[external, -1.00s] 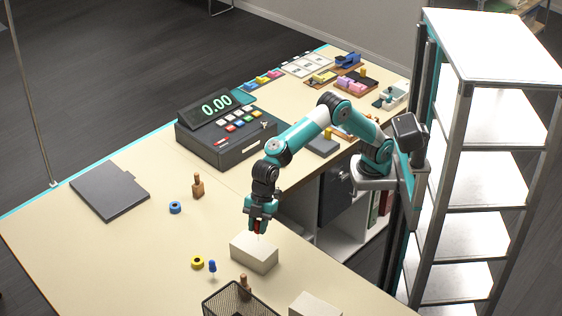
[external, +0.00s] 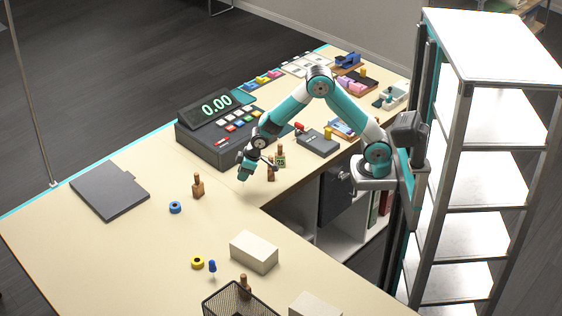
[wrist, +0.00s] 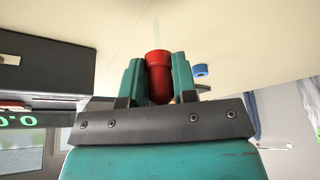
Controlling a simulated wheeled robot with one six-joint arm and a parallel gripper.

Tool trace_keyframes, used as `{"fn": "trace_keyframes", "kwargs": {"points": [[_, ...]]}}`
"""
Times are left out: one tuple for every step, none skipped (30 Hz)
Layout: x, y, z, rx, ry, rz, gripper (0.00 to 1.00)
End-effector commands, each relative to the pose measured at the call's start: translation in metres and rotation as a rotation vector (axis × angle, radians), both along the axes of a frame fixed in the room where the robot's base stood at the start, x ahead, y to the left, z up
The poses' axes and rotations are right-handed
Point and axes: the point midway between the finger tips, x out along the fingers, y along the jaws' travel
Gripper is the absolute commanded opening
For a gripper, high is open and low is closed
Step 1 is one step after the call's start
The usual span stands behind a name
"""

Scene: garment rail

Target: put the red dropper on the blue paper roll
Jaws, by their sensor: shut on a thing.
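The red dropper (wrist: 158,68) is between the two fingers of my gripper (wrist: 158,82) in the wrist view, its red bulb gripped and its clear thin tip pointing away from the gripper. In the external view my gripper (external: 244,170) is above the table, in front of the cash register, and I cannot make out the dropper there. The blue paper roll (external: 175,207) lies on the table to the left of and below my gripper in the picture, apart from it. The roll also shows in the wrist view (wrist: 201,70), right of the fingers.
A brown bottle-like object (external: 198,187) stands close to the blue roll. The cash register (external: 225,135) is behind my gripper. A white box (external: 254,252), yellow roll (external: 197,263), blue pin-like object (external: 212,266) and wire basket (external: 238,300) are nearer the front. A grey folder (external: 110,191) lies left.

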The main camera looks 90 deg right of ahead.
Motion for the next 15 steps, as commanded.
{"fn": "trace_keyframes", "kwargs": {"points": [[0.0, 0.0, 0.0, 0.0, 0.0, -0.001, 0.05], [0.0, 0.0, 0.0, 0.0, 0.0, 0.0, 0.05], [0.0, 0.0, 0.0, 0.0, 0.0, 0.0, 0.05], [0.0, 0.0, 0.001, 0.0, -0.001, 0.001, 0.05], [0.0, 0.0, 0.002, 0.0, -0.001, 0.001, 0.05], [0.001, 0.001, 0.006, 0.0, -0.002, 0.001, 0.05], [0.001, 0.001, 0.01, -0.001, -0.003, 0.002, 0.05], [0.001, 0.001, 0.016, 0.0, -0.005, 0.002, 0.05], [0.002, 0.001, 0.027, 0.0, -0.007, 0.002, 0.05], [0.002, 0.001, 0.037, 0.0, -0.01, 0.002, 0.05], [0.002, 0.001, 0.047, 0.0, -0.01, 0.002, 0.05], [0.002, 0.001, 0.063, 0.0, -0.011, 0.003, 0.05], [0.002, 0.001, 0.075, 0.0, -0.012, 0.003, 0.05], [0.002, 0.001, 0.087, 0.0, -0.011, 0.003, 0.05], [0.002, 0.001, 0.103, 0.0, -0.011, 0.003, 0.05]]}}
